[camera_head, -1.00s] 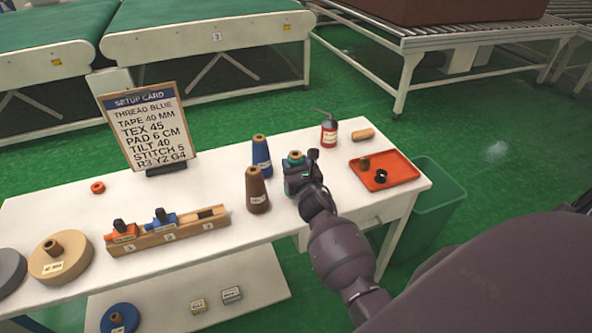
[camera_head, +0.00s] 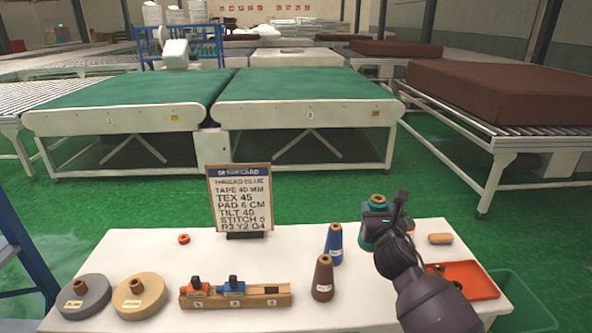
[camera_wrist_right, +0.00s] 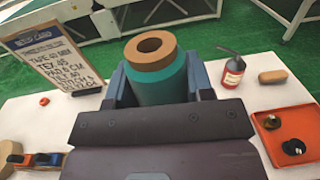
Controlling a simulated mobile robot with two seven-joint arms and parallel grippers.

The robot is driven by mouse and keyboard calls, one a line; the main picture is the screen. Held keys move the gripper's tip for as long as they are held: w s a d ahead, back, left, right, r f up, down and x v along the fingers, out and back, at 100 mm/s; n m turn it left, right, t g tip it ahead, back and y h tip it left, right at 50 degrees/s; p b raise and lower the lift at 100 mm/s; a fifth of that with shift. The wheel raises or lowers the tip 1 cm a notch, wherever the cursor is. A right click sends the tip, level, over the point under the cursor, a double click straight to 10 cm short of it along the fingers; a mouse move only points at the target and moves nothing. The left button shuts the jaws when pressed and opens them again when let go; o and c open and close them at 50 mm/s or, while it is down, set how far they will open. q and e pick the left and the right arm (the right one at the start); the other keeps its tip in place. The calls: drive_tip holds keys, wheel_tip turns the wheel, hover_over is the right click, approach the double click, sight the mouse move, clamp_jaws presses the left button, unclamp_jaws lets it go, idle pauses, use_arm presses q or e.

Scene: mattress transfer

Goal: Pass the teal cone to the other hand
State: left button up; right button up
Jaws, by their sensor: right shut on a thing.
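The teal cone (camera_head: 366,226) has a brown top. It is upright between the fingers of my right gripper (camera_head: 380,218), which is shut on it, and it appears above the right part of the white table. The right wrist view shows the teal cone (camera_wrist_right: 157,80) up close between the two fingers (camera_wrist_right: 158,88), with its lower part hidden by the gripper body. My left gripper is not in any view.
A blue cone (camera_head: 334,245) and a brown cone (camera_head: 322,278) stand left of my right gripper. An orange tray (camera_head: 478,283) lies to the right. A red bottle (camera_wrist_right: 233,72) stands behind. A wooden rack (camera_head: 250,300) and a setup card (camera_head: 240,197) are further left. The table's middle back (camera_head: 290,240) is clear.

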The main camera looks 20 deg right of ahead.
drive_tip(key=s+a+n+y, duration=0.1)
drive_tip(key=s+a+y, duration=0.1)
drive_tip(key=s+a, duration=0.4)
drive_tip(key=s+a+f+n+y, duration=0.1)
drive_tip(key=s+a+n+y, duration=0.1)
drive_tip(key=s+a, duration=0.5)
drive_tip(key=a+y, duration=0.1)
drive_tip(key=a, duration=0.3)
drive_tip(key=shift+a+t, duration=0.25)
drive_tip(key=shift+t, duration=0.15)
drive_tip(key=shift+s+d+f, duration=0.1)
drive_tip(key=shift+s+f, duration=0.1)
drive_tip(key=shift+f, duration=0.2)
clamp_jaws()
